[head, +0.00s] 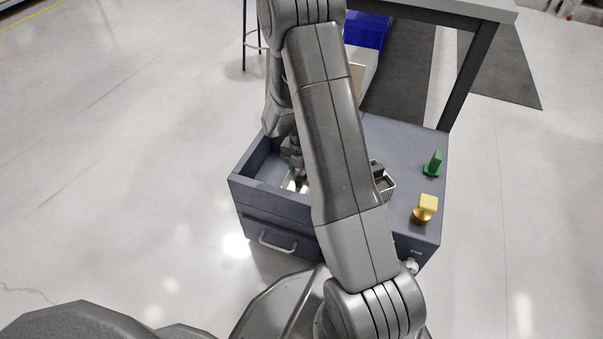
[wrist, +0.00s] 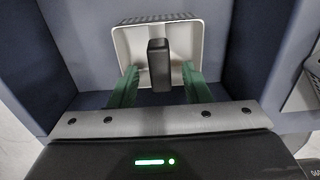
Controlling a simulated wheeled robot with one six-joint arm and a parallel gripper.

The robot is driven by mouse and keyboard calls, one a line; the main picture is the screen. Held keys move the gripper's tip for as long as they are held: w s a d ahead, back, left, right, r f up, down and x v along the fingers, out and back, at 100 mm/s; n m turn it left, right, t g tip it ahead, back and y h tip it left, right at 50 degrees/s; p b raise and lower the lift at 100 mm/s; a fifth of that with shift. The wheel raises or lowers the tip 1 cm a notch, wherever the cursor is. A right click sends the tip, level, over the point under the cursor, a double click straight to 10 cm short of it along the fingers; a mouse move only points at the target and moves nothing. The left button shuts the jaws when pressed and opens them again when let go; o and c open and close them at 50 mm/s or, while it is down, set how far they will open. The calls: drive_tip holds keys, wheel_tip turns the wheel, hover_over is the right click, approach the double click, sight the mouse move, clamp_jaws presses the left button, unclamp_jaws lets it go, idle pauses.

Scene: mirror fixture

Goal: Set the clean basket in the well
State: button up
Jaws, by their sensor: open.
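A pale rectangular basket (wrist: 128,45) with a black upright handle (wrist: 158,62) sits low in the well (wrist: 85,45) of the blue-grey cabinet. My gripper (wrist: 160,70) is open, its green fingers on either side of the handle with gaps showing. In the head view my gripper (head: 298,178) reaches down into the well at the cabinet's left, and a sliver of the pale basket (head: 289,185) shows. A second basket (head: 388,188), perforated, with a dark handle, stands on the cabinet top, partly behind my arm. I cannot tell by looks which basket is clean.
A green knob-like piece (head: 433,164) and a yellow one (head: 425,208) stand on the cabinet top (head: 410,150) at the right. The well's walls are close around my gripper. A table (head: 470,12) with a blue bin (head: 368,30) beneath stands behind.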

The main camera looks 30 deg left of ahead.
wheel_tip(320, 180, up, 10)
drive_tip(key=p, duration=0.3)
drive_tip(key=shift+f, duration=0.15)
idle(0.9)
